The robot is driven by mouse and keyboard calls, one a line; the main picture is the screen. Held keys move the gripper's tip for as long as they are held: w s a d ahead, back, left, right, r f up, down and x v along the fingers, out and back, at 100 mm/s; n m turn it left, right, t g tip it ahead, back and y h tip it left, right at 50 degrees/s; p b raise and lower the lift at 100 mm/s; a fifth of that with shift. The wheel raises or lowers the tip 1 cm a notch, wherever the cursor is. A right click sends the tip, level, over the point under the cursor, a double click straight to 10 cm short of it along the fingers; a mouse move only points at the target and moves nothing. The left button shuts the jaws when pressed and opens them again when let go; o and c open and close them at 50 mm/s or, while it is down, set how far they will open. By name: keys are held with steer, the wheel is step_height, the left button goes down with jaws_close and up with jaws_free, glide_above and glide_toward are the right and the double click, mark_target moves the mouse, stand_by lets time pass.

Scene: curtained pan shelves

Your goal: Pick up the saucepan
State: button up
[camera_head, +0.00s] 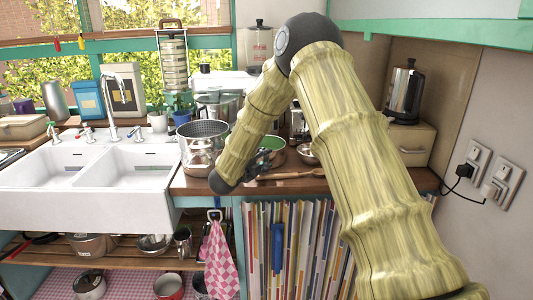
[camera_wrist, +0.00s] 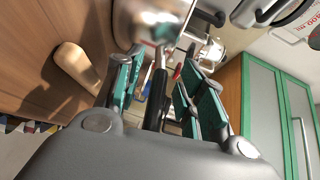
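In the wrist view a shiny metal saucepan (camera_wrist: 150,18) is partly visible at the top, its sides cut off by the frame. Its dark handle (camera_wrist: 157,90) runs down between the teal-padded fingers of my gripper (camera_wrist: 163,85). The fingers stand apart, with a visible gap on the handle's right side. In the head view my gripper (camera_head: 262,162) is low over the front of the wooden counter. A small steel pan (camera_head: 309,154) shows just right of it, partly behind my arm; I cannot tell for certain that it is the same saucepan.
A wooden utensil (camera_head: 292,174) lies along the counter's front edge. A big steel pot (camera_head: 201,150) stands left of my gripper, and a green-lined bowl (camera_head: 272,143) behind it. A white double sink (camera_head: 100,170) is at left. A kettle (camera_head: 405,92) stands at right.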

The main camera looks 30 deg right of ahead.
steer(key=shift+w+d, duration=0.1)
steer(key=shift+d, duration=0.2)
jaws_close()
steer(key=shift+w+r, duration=0.1)
steer(key=shift+r, duration=0.15)
